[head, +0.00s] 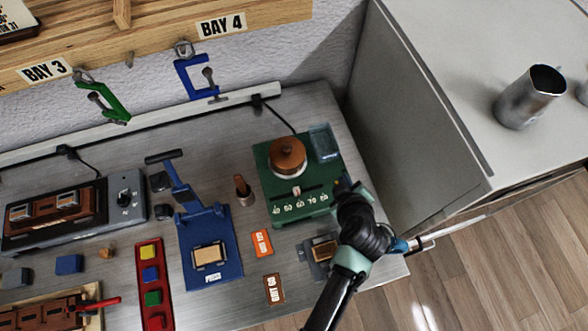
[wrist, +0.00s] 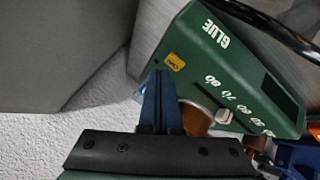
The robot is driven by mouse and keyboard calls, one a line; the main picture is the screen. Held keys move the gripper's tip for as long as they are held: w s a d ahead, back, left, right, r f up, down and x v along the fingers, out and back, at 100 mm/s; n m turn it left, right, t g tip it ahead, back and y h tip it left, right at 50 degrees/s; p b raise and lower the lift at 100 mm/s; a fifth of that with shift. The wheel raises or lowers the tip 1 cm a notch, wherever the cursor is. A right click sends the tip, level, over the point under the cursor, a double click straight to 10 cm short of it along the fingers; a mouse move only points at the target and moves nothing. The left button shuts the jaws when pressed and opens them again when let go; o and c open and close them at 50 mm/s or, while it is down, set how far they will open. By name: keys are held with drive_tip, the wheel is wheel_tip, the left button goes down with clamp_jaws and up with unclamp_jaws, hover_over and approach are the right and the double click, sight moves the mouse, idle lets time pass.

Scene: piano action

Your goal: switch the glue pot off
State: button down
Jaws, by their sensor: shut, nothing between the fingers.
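The glue pot has a green base (head: 262,180) with a copper pot (head: 287,155) on top, near the bench's right end. White numbers run along its front edge. My gripper (head: 345,187) is at the base's front right corner. Its blue fingers (wrist: 159,76) are shut and empty, tips beside the label; I cannot tell whether they touch the base.
A blue press (head: 208,240), an orange card (head: 261,243) and a brown card (head: 273,289) lie left of my arm. A small grey fixture (head: 318,250) sits just beside my wrist. A grey cabinet (head: 420,130) with a metal jug (head: 531,97) stands right of the bench.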

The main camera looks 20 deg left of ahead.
wheel_tip(320, 180, up, 6)
drive_tip(key=p, duration=0.4)
drive_tip(key=shift+p, duration=0.35)
drive_tip(key=w+r+m+t+h+b, duration=0.1)
drive_tip(key=w+r+m+t+b, duration=0.35)
drive_tip(key=r, duration=1.15)
drive_tip(key=w+r+m+t+h+b, duration=0.1)
drive_tip(key=w+r+t, duration=0.5)
drive_tip(key=r, duration=1.1)
drive_tip(key=s+r+m+t+b, duration=0.1)
drive_tip(key=s+r+m+t, duration=0.1)
drive_tip(key=s+r, duration=0.3)
drive_tip(key=s+r+m+t+b, duration=0.1)
drive_tip(key=s+r, duration=0.5)
drive_tip(key=r, duration=0.7)
drive_tip(key=s+r+m+t+b, duration=0.1)
drive_tip(key=s+r+m+t, duration=0.3)
drive_tip(key=r, duration=0.6)
drive_tip(key=shift+s+a+t+h+b, duration=0.35)
drive_tip(key=shift+s+t, duration=0.2)
drive_tip(key=shift+s, duration=0.35)
